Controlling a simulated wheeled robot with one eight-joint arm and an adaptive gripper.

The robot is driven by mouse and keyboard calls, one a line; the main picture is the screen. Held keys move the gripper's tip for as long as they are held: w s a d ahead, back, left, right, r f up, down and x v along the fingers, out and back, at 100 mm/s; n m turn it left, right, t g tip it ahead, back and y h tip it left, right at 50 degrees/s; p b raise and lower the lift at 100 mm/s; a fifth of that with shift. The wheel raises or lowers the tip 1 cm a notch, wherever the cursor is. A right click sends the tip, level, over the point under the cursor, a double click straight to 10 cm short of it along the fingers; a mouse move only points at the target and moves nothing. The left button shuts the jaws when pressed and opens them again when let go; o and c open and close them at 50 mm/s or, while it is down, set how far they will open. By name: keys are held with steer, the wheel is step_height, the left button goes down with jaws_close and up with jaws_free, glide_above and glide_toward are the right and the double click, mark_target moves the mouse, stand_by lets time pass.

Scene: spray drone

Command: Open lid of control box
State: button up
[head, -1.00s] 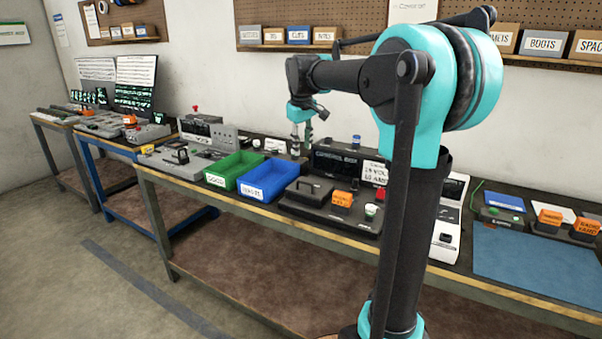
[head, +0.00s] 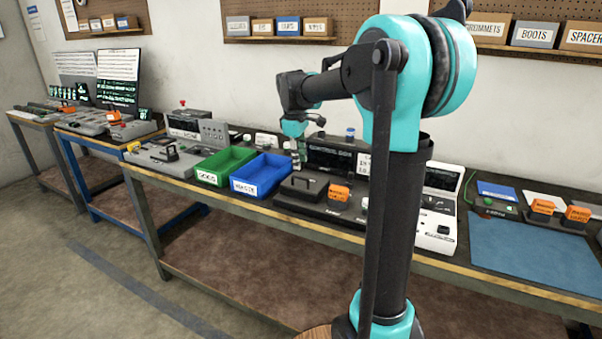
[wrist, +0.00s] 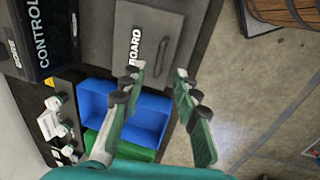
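The control box (head: 345,160) is a dark unit on the bench, with an upright panel lettered CONTROL BOX. Its flat grey lid (head: 303,186) lies closed in front of the panel, with a raised dark handle on top. In the wrist view the lid (wrist: 115,35) shows at the top, with the lettering BOARD and the dark handle (wrist: 165,42) near its right edge. My gripper (wrist: 159,70) is open and empty, its fingertips apart near the lid's lower edge in that picture. In the head view my gripper (head: 299,157) hangs behind the lid, beside the panel's left end.
A blue bin (head: 261,177) and a green bin (head: 222,167) stand left of the lid. An orange block (head: 338,193) sits right of it. A white device (head: 437,215) and a blue mat (head: 520,245) lie further right. The floor before the bench is clear.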

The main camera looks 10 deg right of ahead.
mark_target(301, 178)
steer(key=f, duration=0.4)
steer(key=w+f, duration=0.1)
steer(key=shift+d+f, duration=0.35)
steer(key=shift+f, duration=0.05)
jaws_close()
